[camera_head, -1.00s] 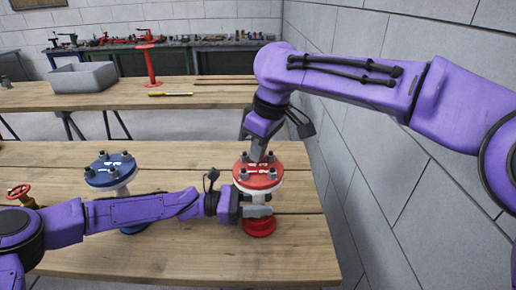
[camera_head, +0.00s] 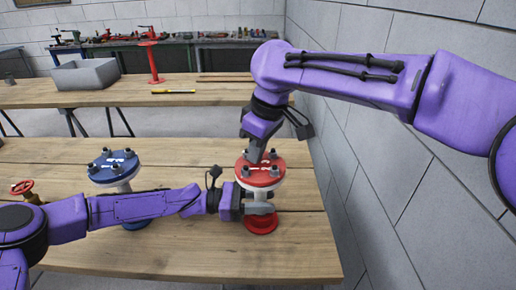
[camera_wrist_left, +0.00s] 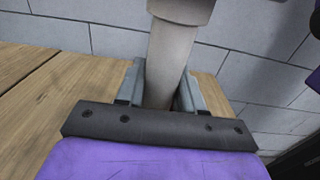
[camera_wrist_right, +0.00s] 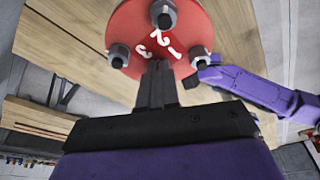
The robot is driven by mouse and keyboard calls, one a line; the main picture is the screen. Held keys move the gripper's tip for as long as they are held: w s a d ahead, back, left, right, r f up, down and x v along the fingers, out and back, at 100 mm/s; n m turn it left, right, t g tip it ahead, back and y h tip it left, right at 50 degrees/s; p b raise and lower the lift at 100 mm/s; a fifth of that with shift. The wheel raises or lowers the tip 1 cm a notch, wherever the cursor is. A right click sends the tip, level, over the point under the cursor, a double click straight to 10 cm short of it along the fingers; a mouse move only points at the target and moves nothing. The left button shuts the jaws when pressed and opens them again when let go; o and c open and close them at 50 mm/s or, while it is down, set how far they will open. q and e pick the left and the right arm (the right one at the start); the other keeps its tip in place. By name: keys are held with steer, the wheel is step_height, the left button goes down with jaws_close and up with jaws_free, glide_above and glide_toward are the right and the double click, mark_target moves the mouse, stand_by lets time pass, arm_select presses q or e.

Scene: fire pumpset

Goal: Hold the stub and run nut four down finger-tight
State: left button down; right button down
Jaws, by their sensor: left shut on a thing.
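The stub (camera_head: 259,226) with the red flange (camera_head: 262,170) stands upright on the near table; its pale pipe (camera_wrist_left: 172,50) shows in the left wrist view. My left gripper (camera_head: 258,208) is shut on the pipe below the flange, jaws on both sides. My right gripper (camera_head: 256,158) points down at the flange's far left edge. In the right wrist view its fingers (camera_wrist_right: 157,72) are close together at the rim. Three nuts on studs show there, by white marks 1, 2 and 3. The fourth position is hidden by the fingers, so I cannot see whether they hold a nut.
A blue-flanged stub (camera_head: 114,166) stands to the left behind my left forearm. A brass valve with a red handwheel (camera_head: 22,187) is at the far left. A wall (camera_head: 360,150) runs close on the right. A grey bin (camera_head: 86,75) stands on the back table.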

steer(key=shift+s, duration=0.15)
stand_by(0.3)
steer(key=shift+s+d, duration=0.15)
steer(key=shift+s, duration=0.05)
steer(key=v, duration=0.4)
steer(key=a+v, duration=0.1)
steer(key=shift+w+r, duration=0.3)
steer(key=shift+r, duration=0.25)
steer(key=shift+w+d+f, duration=0.1)
steer(key=shift+w+f, duration=0.25)
steer(key=shift+f, duration=0.65)
steer(key=shift+w+d+f, duration=0.1)
steer(key=shift+w+f, duration=0.2)
steer(key=shift+f, duration=0.7)
steer(key=shift+w+d+f, duration=0.1)
steer(key=shift+w+f, duration=0.25)
steer(key=shift+f, duration=0.65)
steer(key=shift+a, duration=0.25)
steer(key=shift+s+a, duration=0.15)
steer(key=shift+s, duration=0.05)
